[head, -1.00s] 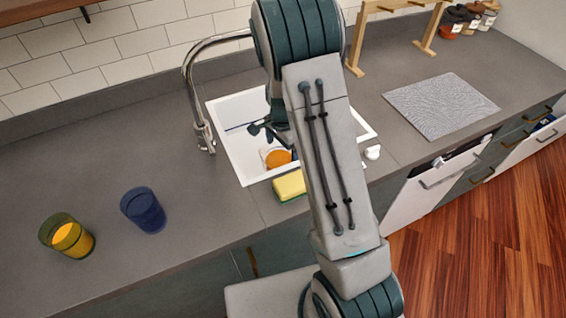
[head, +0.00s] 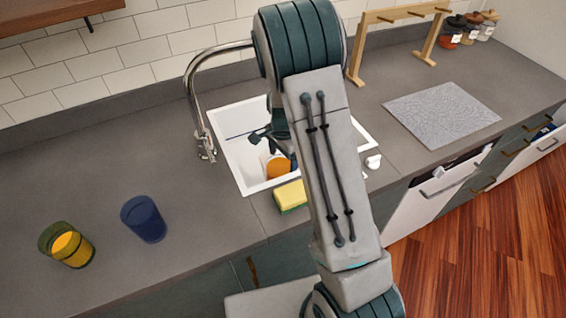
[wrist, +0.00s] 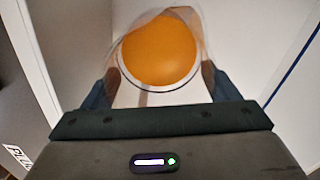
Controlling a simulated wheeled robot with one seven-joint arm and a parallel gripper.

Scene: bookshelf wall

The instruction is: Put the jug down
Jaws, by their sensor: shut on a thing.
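The jug (wrist: 160,48) is clear, with orange contents, and sits between the two fingers of my gripper (wrist: 160,78) in the wrist view. My gripper is shut on it. In the head view the jug (head: 277,168) shows in the white sink (head: 228,150), partly hidden by my arm. My gripper (head: 264,140) is just behind it there, also mostly hidden. I cannot tell whether the jug touches the sink floor.
A yellow sponge (head: 290,196) lies at the sink's front edge. The tap (head: 196,100) stands left of the sink. A grey mat (head: 440,113) lies on the right.

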